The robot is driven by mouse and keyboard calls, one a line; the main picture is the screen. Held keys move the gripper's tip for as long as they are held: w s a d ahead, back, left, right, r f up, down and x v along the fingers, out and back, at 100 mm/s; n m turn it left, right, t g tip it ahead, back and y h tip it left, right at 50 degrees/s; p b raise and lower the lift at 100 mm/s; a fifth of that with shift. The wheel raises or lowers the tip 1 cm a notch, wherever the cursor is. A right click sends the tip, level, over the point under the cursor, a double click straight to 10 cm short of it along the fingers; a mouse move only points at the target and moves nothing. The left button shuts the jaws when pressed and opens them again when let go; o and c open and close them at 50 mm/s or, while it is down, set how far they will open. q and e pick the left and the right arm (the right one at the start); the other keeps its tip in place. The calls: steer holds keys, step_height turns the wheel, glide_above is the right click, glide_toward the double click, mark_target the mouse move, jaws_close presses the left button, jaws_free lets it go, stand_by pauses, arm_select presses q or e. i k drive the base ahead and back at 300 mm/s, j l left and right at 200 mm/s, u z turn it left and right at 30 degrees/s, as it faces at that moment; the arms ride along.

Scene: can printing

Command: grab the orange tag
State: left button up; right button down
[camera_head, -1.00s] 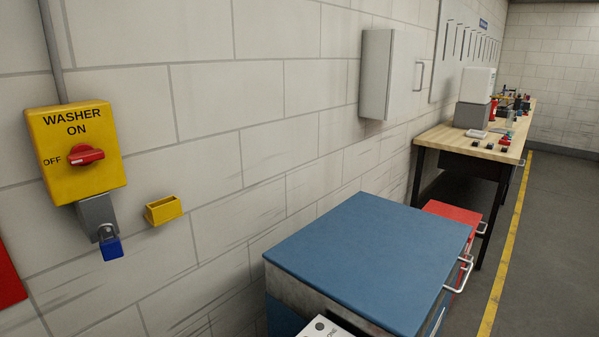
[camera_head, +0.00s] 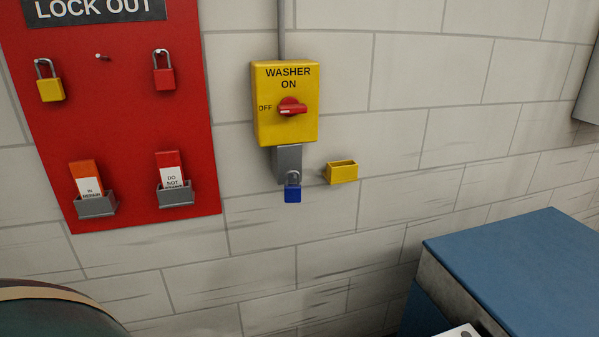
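The orange tag (camera_head: 84,172) stands in a grey holder (camera_head: 97,206) at the lower left of the red lock-out board (camera_head: 120,125). Its top is orange, with a white label below; the holder hides its lower end. A red tag (camera_head: 169,163) with a white label stands in a second grey holder (camera_head: 176,194) to its right. Neither of my grippers is in view.
A yellow washer switch box (camera_head: 286,130) with a blue padlock (camera_head: 292,193) hangs right of the board, beside a small yellow holder (camera_head: 342,172). A blue-topped cabinet (camera_head: 530,270) stands at lower right. A dark rounded object (camera_head: 50,315) shows at lower left.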

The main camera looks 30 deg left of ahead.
mark_target(86, 177)
steer(key=k+u, duration=0.15)
steer(key=u, duration=2)
